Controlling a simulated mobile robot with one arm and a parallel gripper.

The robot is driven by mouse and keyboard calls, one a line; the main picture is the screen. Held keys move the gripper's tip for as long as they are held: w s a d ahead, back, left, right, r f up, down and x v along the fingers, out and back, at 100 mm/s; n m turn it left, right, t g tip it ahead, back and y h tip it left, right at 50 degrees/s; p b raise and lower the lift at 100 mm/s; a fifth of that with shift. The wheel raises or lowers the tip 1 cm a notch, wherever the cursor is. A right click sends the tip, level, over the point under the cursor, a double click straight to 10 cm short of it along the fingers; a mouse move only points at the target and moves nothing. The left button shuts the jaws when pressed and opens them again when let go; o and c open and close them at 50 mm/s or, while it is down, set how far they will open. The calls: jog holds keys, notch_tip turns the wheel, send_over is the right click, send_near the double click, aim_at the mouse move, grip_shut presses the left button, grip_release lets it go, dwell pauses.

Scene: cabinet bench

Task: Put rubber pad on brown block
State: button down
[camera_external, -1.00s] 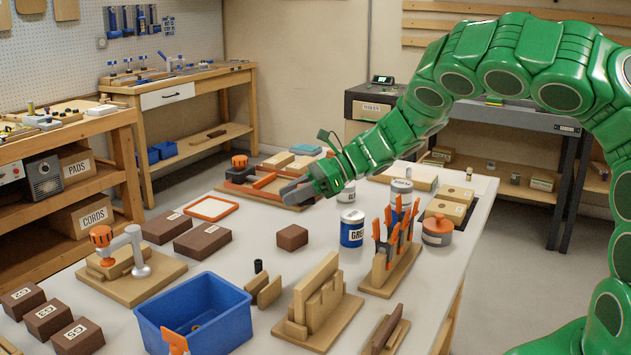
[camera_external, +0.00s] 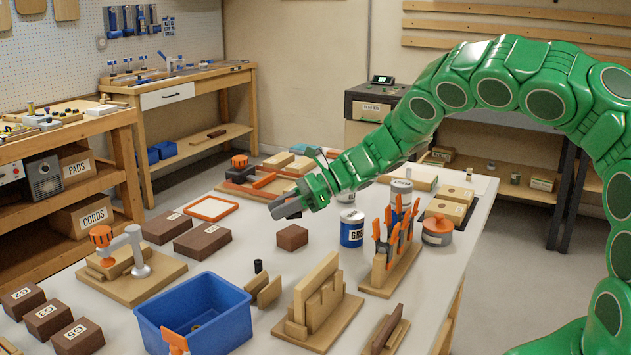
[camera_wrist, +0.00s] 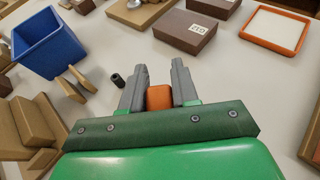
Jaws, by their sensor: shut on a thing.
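My gripper (camera_external: 284,207) is above the bench, over and slightly left of a small plain brown block (camera_external: 292,237). In the wrist view its two grey fingers (camera_wrist: 159,80) stand apart with a small orange piece (camera_wrist: 160,98) between them, probably the rubber pad. In the external view the held piece cannot be made out. The small brown block sits flat on the bench with a bare top, below and apart from the gripper. I cannot make it out in the wrist view. Two larger brown blocks with labels (camera_external: 202,239) (camera_external: 166,227) lie further left.
An orange-rimmed white tray (camera_external: 231,212) lies behind the labelled blocks. A blue bin (camera_external: 228,329) stands in front. A black cylinder (camera_external: 258,266), a wooden rack (camera_external: 322,306), a blue can (camera_external: 352,233) and a tool holder (camera_external: 392,275) surround the small block.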

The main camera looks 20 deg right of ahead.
aim_at(281, 232)
jog(key=shift+w+a+f, duration=0.15)
jog(key=shift+w+f, duration=0.1)
jog(key=shift+f, duration=1.6)
jog(key=shift+f, duration=0.1)
jog(key=c, duration=0.8)
grip_release()
jog(key=shift+v, duration=3.85)
